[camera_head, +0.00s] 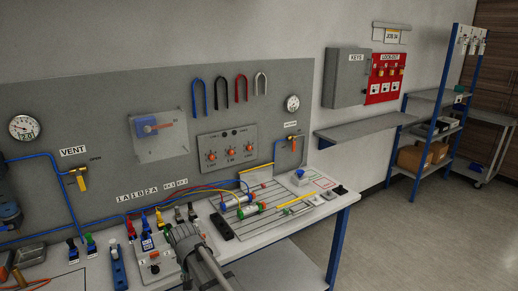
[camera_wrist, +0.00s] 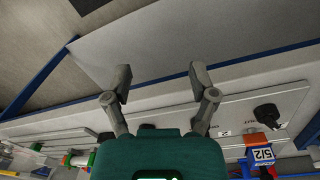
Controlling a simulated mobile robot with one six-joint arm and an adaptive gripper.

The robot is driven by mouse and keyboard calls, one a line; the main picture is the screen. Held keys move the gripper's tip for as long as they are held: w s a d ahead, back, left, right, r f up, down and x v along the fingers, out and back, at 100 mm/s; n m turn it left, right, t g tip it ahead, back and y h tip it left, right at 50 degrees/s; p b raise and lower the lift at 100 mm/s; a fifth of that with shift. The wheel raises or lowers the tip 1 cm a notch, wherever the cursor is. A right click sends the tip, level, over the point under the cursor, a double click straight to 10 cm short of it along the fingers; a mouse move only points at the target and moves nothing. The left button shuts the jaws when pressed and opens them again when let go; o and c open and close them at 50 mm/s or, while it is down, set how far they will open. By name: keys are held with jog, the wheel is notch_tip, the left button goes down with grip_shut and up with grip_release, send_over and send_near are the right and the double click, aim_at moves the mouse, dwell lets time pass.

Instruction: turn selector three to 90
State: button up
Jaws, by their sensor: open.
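A grey control panel (camera_head: 228,148) on the upright board carries three orange knobs in a row, with small labels that I cannot read. The right knob (camera_head: 248,147) stands at the panel's right end. A second grey plate (camera_head: 150,262) with small knobs lies on the bench. In the wrist view a plate (camera_wrist: 235,112) with a black knob (camera_wrist: 267,113) lies right of my gripper (camera_wrist: 160,74). My gripper is open, its fingers apart with nothing between them. In the head view my arm's end is low over the bench, and its fingertips are not clear.
Colored plugs (camera_head: 147,222) and cables stand beside the bench plate. Brass valves (camera_head: 80,178) and blue tubes project from the board. A shelf (camera_head: 366,127) and open floor are at the right.

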jog(key=s+d+m, duration=0.1)
jog(key=s+d, duration=0.2)
jog(key=d, duration=1.5)
jog(key=s+d+m, duration=0.1)
jog(key=s+d, duration=0.2)
jog(key=d, duration=1.6)
jog(key=shift+s+y, duration=0.2)
jog(key=shift+y, duration=0.2)
